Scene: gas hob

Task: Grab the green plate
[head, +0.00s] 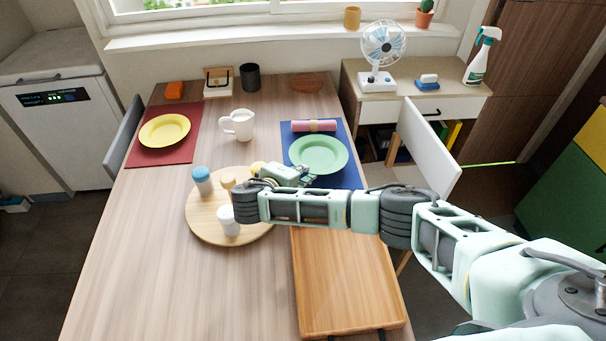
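The green plate (320,152) lies on a blue placemat (352,178) at the right side of the wooden table. My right arm comes in from the right, and its gripper (306,179) is at the plate's near left edge. The gripper overlaps that edge in the picture. I cannot tell whether it touches the plate. Its fingers are small and partly hidden, so I cannot tell whether they are open or shut. My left gripper is not in view.
A pink rolled napkin (313,126) lies behind the plate. A round wooden tray (205,224) with small jars stands left of my gripper. A cutting board (345,290) lies in front. A white pitcher (239,124) and a yellow plate (165,131) are further left.

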